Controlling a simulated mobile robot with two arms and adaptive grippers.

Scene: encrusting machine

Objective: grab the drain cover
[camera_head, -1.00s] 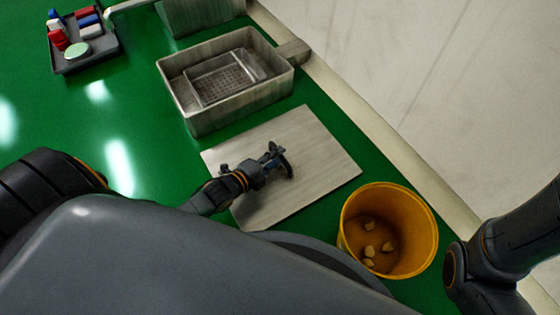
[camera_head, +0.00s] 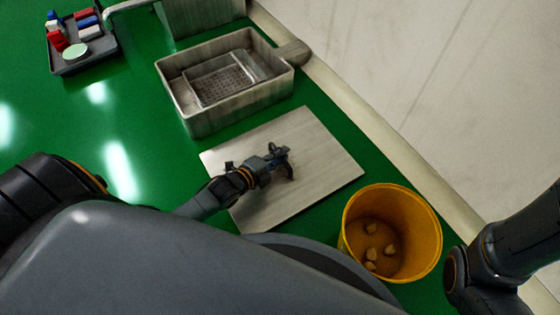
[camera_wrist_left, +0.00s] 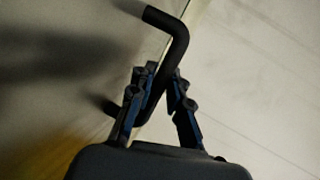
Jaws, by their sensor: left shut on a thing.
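The drain cover looks like a flat grey metal plate (camera_head: 325,168) on the green surface, in the middle of the head view. A dark bent handle (camera_wrist_left: 176,48) shows in the left wrist view. My left gripper (camera_head: 279,160) is over the middle of the plate. In the left wrist view, the gripper (camera_wrist_left: 163,88) has its fingers on both sides of the handle and is shut on it. The gripper hides most of the handle in the head view. I cannot tell whether the plate is clear of the surface. My right gripper is out of view.
A metal basin (camera_head: 205,121) with a perforated strainer (camera_head: 228,82) stands behind the plate. A yellow bucket (camera_head: 425,235) with several pale lumps stands at the plate's right. A grey tray (camera_head: 75,68) with small items is at the far left. A pale wall rises at right.

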